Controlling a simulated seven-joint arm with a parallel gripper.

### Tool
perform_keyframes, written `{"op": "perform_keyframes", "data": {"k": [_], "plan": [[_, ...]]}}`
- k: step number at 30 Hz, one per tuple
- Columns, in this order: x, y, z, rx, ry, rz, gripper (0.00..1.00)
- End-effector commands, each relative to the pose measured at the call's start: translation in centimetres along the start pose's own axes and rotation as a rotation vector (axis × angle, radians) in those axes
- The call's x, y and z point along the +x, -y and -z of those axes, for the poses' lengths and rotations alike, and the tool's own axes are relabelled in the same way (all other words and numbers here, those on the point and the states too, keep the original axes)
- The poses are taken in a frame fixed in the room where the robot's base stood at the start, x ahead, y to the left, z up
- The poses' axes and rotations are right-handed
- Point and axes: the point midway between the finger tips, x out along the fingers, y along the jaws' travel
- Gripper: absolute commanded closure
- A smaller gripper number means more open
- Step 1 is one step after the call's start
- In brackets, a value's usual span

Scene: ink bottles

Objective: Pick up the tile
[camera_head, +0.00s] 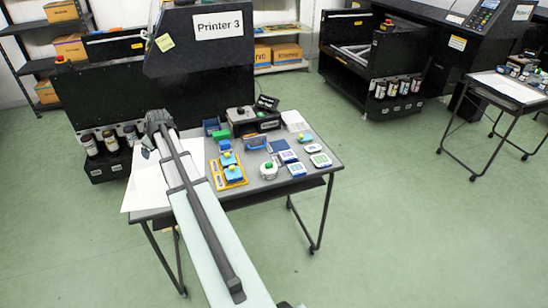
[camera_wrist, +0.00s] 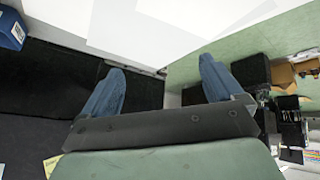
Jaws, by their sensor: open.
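Several small flat tile-like pieces lie on the right part of the grey table (camera_head: 255,194), among them a blue-and-white piece (camera_head: 288,157), another blue-and-white piece (camera_head: 297,170) and a white piece with a green mark (camera_head: 321,160). I cannot tell which one is the tile. My gripper (camera_wrist: 160,72) shows in the wrist view with two blue fingers spread wide, open and with nothing between them. In the head view my arm reaches over the left part of the table, left of these pieces. The fingers cannot be made out there.
A yellow tray (camera_head: 229,182) with blue pieces, a white round container with a green top (camera_head: 268,171) and a black device (camera_head: 250,120) crowd the table. White paper (camera_head: 140,185) covers its left side. The black Printer 3 (camera_head: 110,90) stands behind, with bottles (camera_head: 90,146) low at left.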

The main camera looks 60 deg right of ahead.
Motion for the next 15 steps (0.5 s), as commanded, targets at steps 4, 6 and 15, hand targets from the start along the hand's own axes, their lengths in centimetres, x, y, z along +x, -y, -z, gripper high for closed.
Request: {"op": "perform_keyframes", "data": {"k": [4, 6, 15], "plan": [[-2.4, -5.9, -4.7, 0.093, 0.043, -0.031, 0.06], [-3.6, -8.2, -6.8, 0.136, 0.062, -0.043, 0.06], [-9.3, -17.1, -16.5, 0.321, 0.137, -0.093, 0.06]]}}
